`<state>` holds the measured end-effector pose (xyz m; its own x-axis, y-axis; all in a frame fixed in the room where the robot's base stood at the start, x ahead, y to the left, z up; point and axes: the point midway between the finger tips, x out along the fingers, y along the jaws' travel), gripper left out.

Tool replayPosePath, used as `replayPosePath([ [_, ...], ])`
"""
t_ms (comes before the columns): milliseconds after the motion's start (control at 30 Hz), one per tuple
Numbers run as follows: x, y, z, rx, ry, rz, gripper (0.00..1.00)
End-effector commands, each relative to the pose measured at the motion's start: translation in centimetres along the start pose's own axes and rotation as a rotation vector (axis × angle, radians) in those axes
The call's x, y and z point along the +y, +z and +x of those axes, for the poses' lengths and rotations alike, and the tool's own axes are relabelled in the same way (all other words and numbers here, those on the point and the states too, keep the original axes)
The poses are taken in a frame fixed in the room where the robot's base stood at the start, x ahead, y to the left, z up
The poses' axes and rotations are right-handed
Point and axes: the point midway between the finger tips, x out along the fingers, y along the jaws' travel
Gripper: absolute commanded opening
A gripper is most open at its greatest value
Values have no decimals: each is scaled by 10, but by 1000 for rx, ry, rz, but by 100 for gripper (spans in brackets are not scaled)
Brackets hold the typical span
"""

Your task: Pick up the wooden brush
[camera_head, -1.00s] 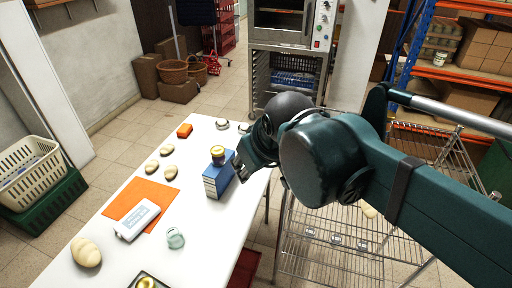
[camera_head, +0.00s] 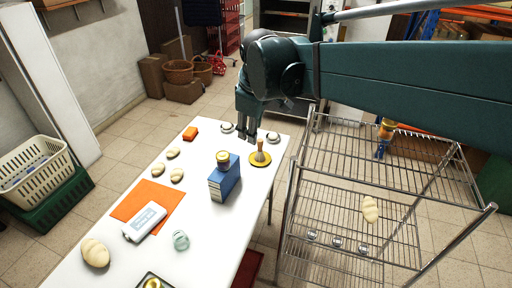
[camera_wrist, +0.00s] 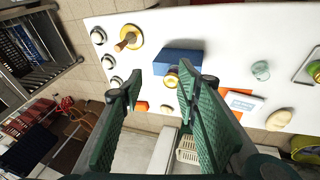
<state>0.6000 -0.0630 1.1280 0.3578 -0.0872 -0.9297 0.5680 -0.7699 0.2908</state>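What looks like the wooden brush (camera_head: 260,155) stands upright on a round yellow disc (camera_head: 254,164) near the right edge of the white table. In the wrist view it shows at upper left as a tan handle (camera_wrist: 127,40) over the yellow disc. I cannot make out bristles. My gripper (camera_head: 248,136) is above the table's far end, pointing down, just behind and above the brush. In the wrist view its two green fingers (camera_wrist: 158,88) are spread apart with nothing held between them. The brush lies outside the gap, to the left of the fingers.
A blue box (camera_head: 224,180) with a yellow-topped jar (camera_head: 223,157) stands left of the brush. Silver-rimmed round items (camera_head: 273,137) lie at the far end. An orange mat (camera_head: 128,205) bears a white device. A wire rack (camera_head: 330,200) stands right of the table.

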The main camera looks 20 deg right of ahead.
Motion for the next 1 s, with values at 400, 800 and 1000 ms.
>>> replayPosePath([
  [400,59,-28,22,-78,-47,-229,32],
  [800,111,-48,55,-141,-113,-447,32],
  [1000,136,-55,76,-166,-152,-555,32],
])
